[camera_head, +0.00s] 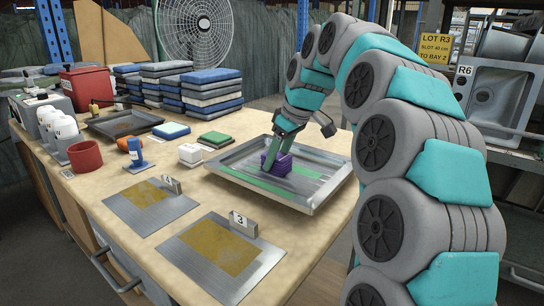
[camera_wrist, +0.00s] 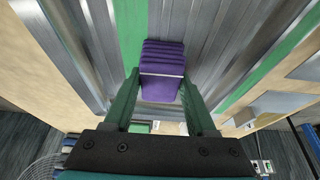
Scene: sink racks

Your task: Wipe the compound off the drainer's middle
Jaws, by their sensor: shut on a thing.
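My gripper (camera_head: 277,152) is shut on a purple, layered pad (camera_head: 269,162). The pad also shows between the two green fingers in the wrist view (camera_wrist: 162,72). The pad is down at the metal drainer (camera_head: 222,168), over its inner part, and appears to touch its ribbed surface. Green compound (camera_head: 262,188) lies as a long strip on the drainer's near left side. More green shows to the right of the pad (camera_head: 306,171). In the wrist view, green strips run left of the pad (camera_wrist: 132,28) and right of it (camera_wrist: 272,66). The surface under the pad is hidden.
Two metal plates with tan patches (camera_head: 215,247) lie at the front. A green-topped pad (camera_head: 215,138), a white block (camera_head: 190,153) and a blue stamp-like object (camera_head: 138,155) stand left of the drainer. Stacked pads (camera_head: 205,90) and a dark tray (camera_head: 123,124) are behind.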

